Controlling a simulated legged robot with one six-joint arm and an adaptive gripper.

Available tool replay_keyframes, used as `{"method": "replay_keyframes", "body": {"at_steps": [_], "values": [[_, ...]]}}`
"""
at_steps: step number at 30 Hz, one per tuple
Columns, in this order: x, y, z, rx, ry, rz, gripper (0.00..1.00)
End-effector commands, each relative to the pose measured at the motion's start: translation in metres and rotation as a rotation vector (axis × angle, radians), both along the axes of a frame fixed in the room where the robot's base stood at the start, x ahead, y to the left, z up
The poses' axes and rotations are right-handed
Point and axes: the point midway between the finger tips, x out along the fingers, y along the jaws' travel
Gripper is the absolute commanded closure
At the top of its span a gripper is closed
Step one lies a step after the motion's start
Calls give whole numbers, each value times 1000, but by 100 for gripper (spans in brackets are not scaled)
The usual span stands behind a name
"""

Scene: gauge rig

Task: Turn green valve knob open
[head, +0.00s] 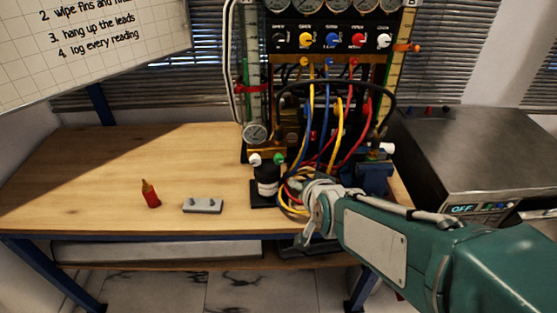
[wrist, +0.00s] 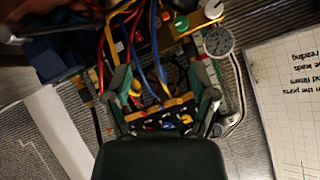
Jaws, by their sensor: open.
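The green valve knob (head: 278,159) sits low at the front left of the gauge rig, above a dark bottle-like part. In the wrist view a green round knob (wrist: 213,9) shows at the top right, near a round gauge. My gripper (wrist: 151,52) is open in the wrist view, its two fingers spread with the rig's leads seen between them. In the head view the end of my arm (head: 318,205) is in front of the rig, right of and below the green knob. The fingertips are hard to make out there.
Yellow, blue and red leads (head: 337,120) hang close to my gripper. A white knob (head: 254,160) is beside the green one. A metal unit (head: 480,155) stands right.

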Motion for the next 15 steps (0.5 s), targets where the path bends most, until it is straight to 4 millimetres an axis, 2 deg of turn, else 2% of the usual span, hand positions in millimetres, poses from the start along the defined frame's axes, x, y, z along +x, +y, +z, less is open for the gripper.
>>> {"method": "replay_keyframes", "body": {"at_steps": [1,6,10,15], "values": [[11,6,-9,28,-26,-16,26],[40,20,-28,130,-160,-84,26],[55,28,-42,204,-263,-130,26],[64,38,-60,292,-401,-176,26]]}}
